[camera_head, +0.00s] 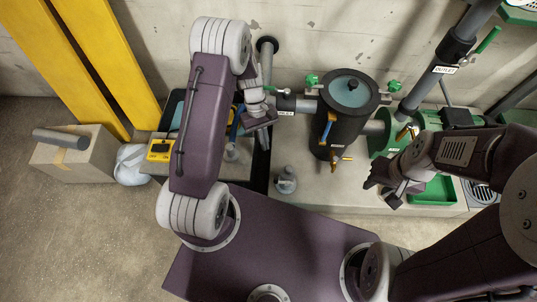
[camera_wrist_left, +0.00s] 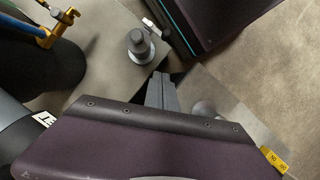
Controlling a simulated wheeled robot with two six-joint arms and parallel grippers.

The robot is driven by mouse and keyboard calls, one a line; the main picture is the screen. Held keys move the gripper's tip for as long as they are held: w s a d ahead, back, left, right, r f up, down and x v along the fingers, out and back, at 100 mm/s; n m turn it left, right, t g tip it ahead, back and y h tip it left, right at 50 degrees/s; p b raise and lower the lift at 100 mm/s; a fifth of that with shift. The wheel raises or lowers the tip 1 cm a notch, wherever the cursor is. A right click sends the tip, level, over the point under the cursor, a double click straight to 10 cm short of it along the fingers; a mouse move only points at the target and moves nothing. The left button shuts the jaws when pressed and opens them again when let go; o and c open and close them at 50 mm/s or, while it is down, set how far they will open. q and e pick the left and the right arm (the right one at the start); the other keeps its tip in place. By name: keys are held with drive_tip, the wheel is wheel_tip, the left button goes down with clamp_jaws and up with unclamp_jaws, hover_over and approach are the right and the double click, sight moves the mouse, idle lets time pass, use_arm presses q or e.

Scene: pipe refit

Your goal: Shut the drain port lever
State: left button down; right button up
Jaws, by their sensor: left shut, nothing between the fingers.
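A dark upright vessel (camera_head: 331,135) with a grey-blue lid stands at the middle of the head view. A blue lever (camera_head: 326,131) and brass fittings (camera_head: 341,157) are on its near side. In the left wrist view, a blue lever (camera_wrist_left: 23,28) on a brass fitting (camera_wrist_left: 57,27) shows at top left. I cannot read which one is the drain port. My left gripper (camera_head: 262,121) is left of the vessel, apart from it; its fingers (camera_wrist_left: 161,91) are shut and empty. My right gripper (camera_head: 379,190) is right of the vessel, touching no lever; its finger gap is unclear.
A grey flanged part (camera_head: 286,180) stands on the pale plinth left of the vessel. A green tray (camera_head: 435,190) lies at right. Pipes with green handles (camera_head: 488,40) rise at upper right. A cardboard box (camera_head: 78,157) and yellow posts (camera_head: 104,55) are at left.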

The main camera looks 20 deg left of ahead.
sight(284, 181)
use_arm(q)
drive_tip(key=s+d+f+b, duration=0.4)
drive_tip(key=s+f+b, duration=0.1)
drive_tip(key=f+b, duration=0.2)
drive_tip(key=shift+d+f, duration=0.35)
drive_tip(key=shift+d, duration=0.05)
drive_tip(key=shift+s, duration=0.1)
